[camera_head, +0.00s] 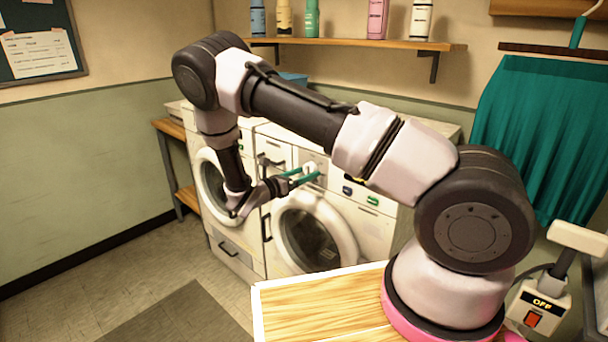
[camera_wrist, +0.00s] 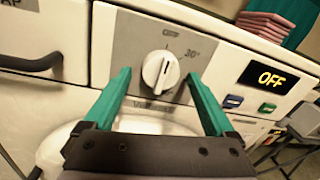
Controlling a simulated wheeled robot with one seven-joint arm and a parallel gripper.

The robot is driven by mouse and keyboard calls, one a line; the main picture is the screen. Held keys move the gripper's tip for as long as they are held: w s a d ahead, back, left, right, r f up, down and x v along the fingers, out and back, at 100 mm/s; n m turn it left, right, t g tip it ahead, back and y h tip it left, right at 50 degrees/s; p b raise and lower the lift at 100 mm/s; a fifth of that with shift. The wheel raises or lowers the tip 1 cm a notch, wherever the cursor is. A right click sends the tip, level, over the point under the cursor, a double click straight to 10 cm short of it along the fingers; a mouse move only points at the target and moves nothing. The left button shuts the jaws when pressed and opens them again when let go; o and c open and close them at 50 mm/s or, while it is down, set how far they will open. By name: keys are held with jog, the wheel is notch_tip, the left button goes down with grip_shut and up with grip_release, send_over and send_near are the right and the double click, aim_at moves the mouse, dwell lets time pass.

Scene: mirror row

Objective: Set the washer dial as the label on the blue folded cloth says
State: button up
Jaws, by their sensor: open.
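The washer dial (camera_wrist: 160,72) is a round white knob on a grey panel in the wrist view. "OFF" is printed above it and "30°" to its upper right; lettering below is partly hidden. I cannot tell its exact setting. My gripper (camera_wrist: 160,77) is open, its teal fingers on either side of the dial with gaps visible. In the head view, my gripper (camera_head: 302,176) is at the front panel of the right washer (camera_head: 377,235). A blue folded cloth (camera_head: 293,78) lies on top of the machines, mostly behind my arm; its label is not readable.
Folded pink cloths (camera_wrist: 268,24) lie on top. A drawer handle (camera_wrist: 30,62) juts out at left. A wooden table (camera_head: 310,305) stands in front.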

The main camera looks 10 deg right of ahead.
jog(key=shift+d, duration=0.1)
jog(key=c, duration=1.4)
jog(key=m, duration=0.4)
jog(key=shift+r+m, duration=0.1)
jog(key=shift+m, duration=0.2)
jog(key=m+y, duration=0.1)
jog(key=m, duration=0.4)
jog(key=shift+w, duration=0.1)
jog(key=m, duration=0.4)
jog(key=shift+r+t, duration=0.15)
jog(key=shift+t, duration=0.15)
jog(key=m, duration=0.4)
jog(key=shift+m+y, duration=0.4)
